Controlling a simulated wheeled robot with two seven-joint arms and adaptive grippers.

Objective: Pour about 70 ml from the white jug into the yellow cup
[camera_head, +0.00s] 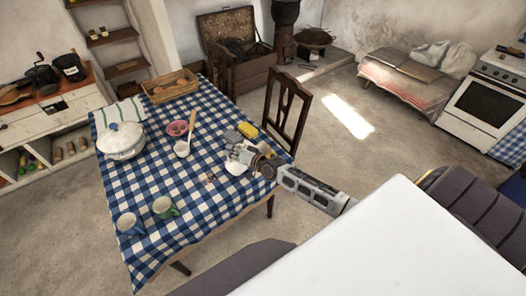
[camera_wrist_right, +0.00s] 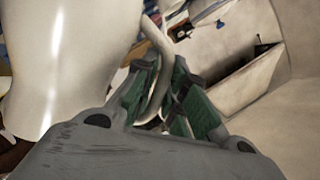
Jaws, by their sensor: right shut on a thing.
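The white jug (camera_wrist_right: 65,60) fills the left of the right wrist view, with its curved handle (camera_wrist_right: 163,60) between the green-padded fingers of my right gripper (camera_wrist_right: 168,95). My right gripper (camera_head: 244,158) is shut on this handle. In the head view the jug (camera_head: 236,168) is a small white shape, partly hidden by the gripper, over the right side of the table; I cannot tell whether it touches the cloth. A yellow object (camera_head: 247,130) lies just beyond it; it is too small to tell whether it is the yellow cup. My left gripper is not in view.
The table (camera_head: 180,245) has a blue checked cloth. On it are a white tureen (camera_head: 121,143), a pink bowl (camera_head: 177,128), a white ladle (camera_head: 182,149), a wooden crate (camera_head: 170,88), a blue cup (camera_head: 129,224) and a green cup (camera_head: 163,208). A chair (camera_head: 287,105) stands behind.

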